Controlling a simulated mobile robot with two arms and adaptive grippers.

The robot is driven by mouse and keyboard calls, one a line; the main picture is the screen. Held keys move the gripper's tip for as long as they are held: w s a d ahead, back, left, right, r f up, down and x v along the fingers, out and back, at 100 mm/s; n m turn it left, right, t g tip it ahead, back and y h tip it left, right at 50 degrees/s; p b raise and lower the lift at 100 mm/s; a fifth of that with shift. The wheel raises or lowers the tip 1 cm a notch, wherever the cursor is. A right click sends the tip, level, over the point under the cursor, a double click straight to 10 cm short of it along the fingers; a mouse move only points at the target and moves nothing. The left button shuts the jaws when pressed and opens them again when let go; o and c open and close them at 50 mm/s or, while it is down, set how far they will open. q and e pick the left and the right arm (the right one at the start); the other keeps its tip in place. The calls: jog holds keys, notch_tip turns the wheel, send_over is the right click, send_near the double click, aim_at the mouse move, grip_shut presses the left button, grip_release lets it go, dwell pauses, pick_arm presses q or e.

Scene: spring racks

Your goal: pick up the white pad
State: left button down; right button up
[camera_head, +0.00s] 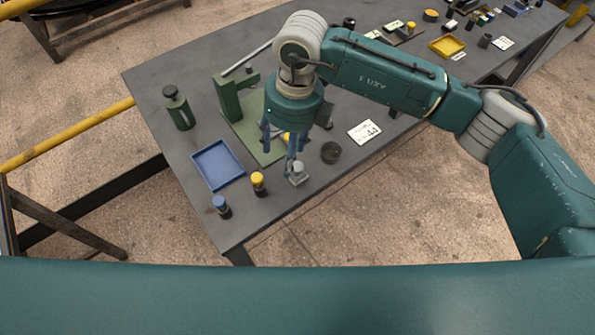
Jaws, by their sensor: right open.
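A small pale grey-white block (299,176), which looks like the white pad, sits on the grey table near its front edge. My right gripper (292,160) points down from the right arm, with its blue fingers close above and behind the block. The fingers are open. I cannot tell whether a fingertip touches the block. My left gripper is not in view.
A blue tray (218,166), a yellow-capped bottle (258,184) and a blue-capped bottle (222,207) stand to the left. A green press (229,98) and a green bottle (179,108) stand behind. A dark round cup (331,152) and a card (365,132) lie right.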

aim_at(297, 165)
jog(key=d, duration=0.1)
jog(key=w+d+h, duration=0.1)
jog(key=d, duration=0.1)
jog(key=shift+w+d+f+t, duration=0.1)
jog(key=shift+w+d+t, duration=0.05)
jog(key=shift+w+t, duration=0.2)
notch_tip(297, 165, down, 5)
jog(key=shift+r+p, duration=0.2)
jog(key=shift+p, duration=0.55)
jog(key=shift+s+a+f+p, duration=0.1)
jog(key=shift+a+f+p, duration=0.1)
jog(key=shift+f+p, duration=0.3)
jog(key=f, duration=0.1)
jog(key=f+p, duration=0.1)
jog(key=f, duration=0.1)
jog(key=shift+s+a+f, duration=0.1)
jog(key=shift+a+f, duration=0.15)
jog(key=shift+f, duration=0.55)
jog(key=shift+c, duration=0.5)
jog(key=c, duration=1.3)
